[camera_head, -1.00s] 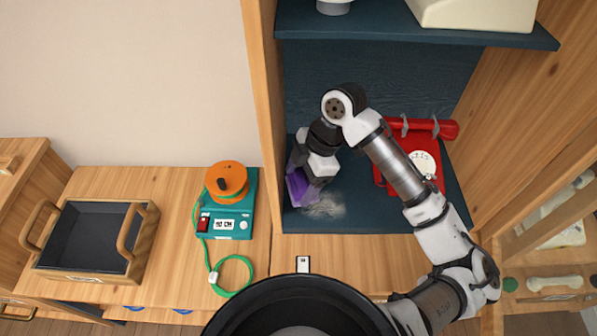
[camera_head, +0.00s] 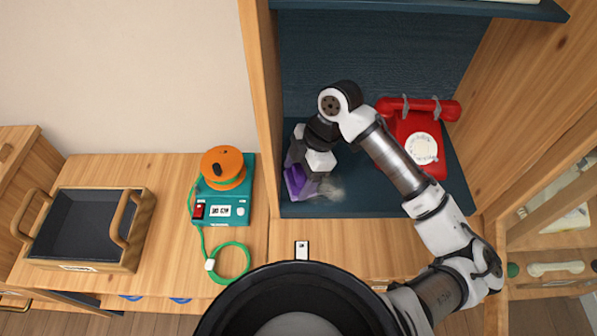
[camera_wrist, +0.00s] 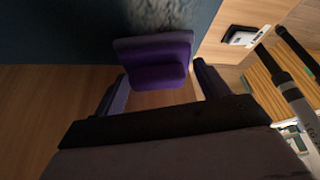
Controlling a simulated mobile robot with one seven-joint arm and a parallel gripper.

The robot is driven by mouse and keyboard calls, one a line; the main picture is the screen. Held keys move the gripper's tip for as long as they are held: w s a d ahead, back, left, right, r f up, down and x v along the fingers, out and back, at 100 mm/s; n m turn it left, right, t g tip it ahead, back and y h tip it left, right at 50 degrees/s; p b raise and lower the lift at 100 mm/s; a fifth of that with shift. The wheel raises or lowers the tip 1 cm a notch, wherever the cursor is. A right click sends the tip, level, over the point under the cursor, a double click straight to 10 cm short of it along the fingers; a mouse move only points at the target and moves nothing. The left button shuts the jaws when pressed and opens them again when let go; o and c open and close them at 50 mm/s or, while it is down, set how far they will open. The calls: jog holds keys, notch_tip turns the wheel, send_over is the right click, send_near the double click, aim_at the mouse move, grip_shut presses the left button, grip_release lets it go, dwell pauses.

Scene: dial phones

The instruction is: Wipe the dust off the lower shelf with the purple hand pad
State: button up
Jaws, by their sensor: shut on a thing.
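The purple hand pad (camera_head: 296,178) is held in my gripper (camera_head: 301,183) at the left part of the lower shelf (camera_head: 365,200), close to the shelf's left wall. In the wrist view the pad (camera_wrist: 158,62) sits between the two fingers of my gripper (camera_wrist: 160,85), which is shut on it. A pale dust patch (camera_head: 332,192) lies on the shelf just right of the pad. The wrist view shows the grey speckled dust (camera_wrist: 160,14) beyond the pad's far edge. Whether the pad touches the shelf surface cannot be told.
A red dial phone (camera_head: 422,147) stands on the right of the lower shelf, beside my forearm. The upper shelf (camera_head: 420,8) overhangs. To the left are a teal device with an orange reel (camera_head: 224,165), a green cord and a wooden tray (camera_head: 135,232).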

jog(key=shift+f+b, duration=0.75)
jog(key=shift+f, duration=0.1)
dwell(0.3)
jog(key=shift+d+r+b, duration=0.1)
jog(key=shift+d+b, duration=0.45)
jog(key=shift+d, duration=1.35)
jog(key=shift+d+b, duration=0.6)
jog(key=shift+d, duration=0.85)
jog(key=shift+d+b, duration=0.55)
jog(key=shift+d, duration=1.6)
jog(key=shift+f, duration=0.2)
jog(key=shift+a, duration=0.1)
